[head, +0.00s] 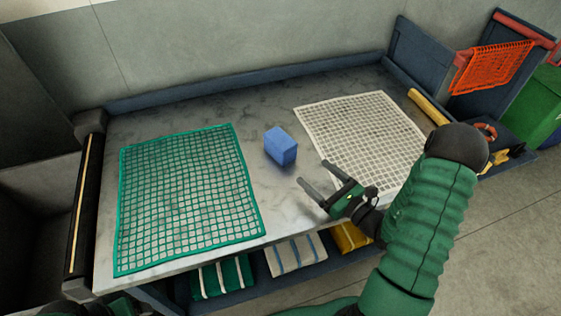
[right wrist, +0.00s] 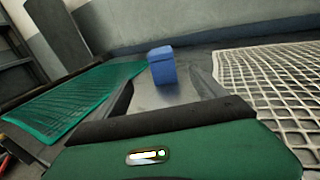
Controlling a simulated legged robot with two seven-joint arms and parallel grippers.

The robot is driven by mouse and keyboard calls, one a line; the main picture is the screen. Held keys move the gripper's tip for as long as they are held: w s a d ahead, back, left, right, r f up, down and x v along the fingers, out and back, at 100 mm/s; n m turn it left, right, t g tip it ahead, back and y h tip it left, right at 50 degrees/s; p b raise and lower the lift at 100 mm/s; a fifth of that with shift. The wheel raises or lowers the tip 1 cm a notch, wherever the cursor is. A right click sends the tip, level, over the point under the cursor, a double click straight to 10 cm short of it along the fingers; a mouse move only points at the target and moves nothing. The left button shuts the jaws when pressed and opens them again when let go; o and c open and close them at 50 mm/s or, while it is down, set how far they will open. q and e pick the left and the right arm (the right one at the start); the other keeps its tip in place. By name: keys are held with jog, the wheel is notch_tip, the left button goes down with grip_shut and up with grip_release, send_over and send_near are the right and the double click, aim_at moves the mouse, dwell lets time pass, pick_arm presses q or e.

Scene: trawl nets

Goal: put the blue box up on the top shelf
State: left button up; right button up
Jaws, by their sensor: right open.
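The blue box (head: 281,147) stands on the marble-like table top (head: 272,188) between the green net and the white net. In the right wrist view the blue box (right wrist: 162,66) is ahead, beyond my fingers. My right gripper (head: 318,178) is open and empty, in front of the box and a little to its right, apart from it. No top shelf is clearly recognizable; a lower shelf (head: 240,292) with folded nets shows under the table. My left gripper is not in view; only a bit of green arm shows at the bottom edge.
A green net (head: 187,198) lies flat on the left of the table, a white net (head: 362,140) on the right. A raised edge (head: 245,82) runs along the back. A black roller (head: 85,205) borders the left. An orange net (head: 493,66) hangs at the right.

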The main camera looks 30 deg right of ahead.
aim_at(291, 151)
jog(key=w, duration=0.8)
jog(key=w+a, duration=0.1)
jog(key=w, duration=0.2)
jog(key=shift+w+a, duration=0.1)
jog(key=shift+w, duration=0.3)
jog(key=w, duration=0.5)
jog(key=shift+w+a+f, duration=0.15)
jog(key=shift+a+f, duration=0.1)
jog(key=shift+a, duration=0.05)
jog(key=shift+a+r, duration=0.1)
jog(key=c, duration=0.3)
grip_shut()
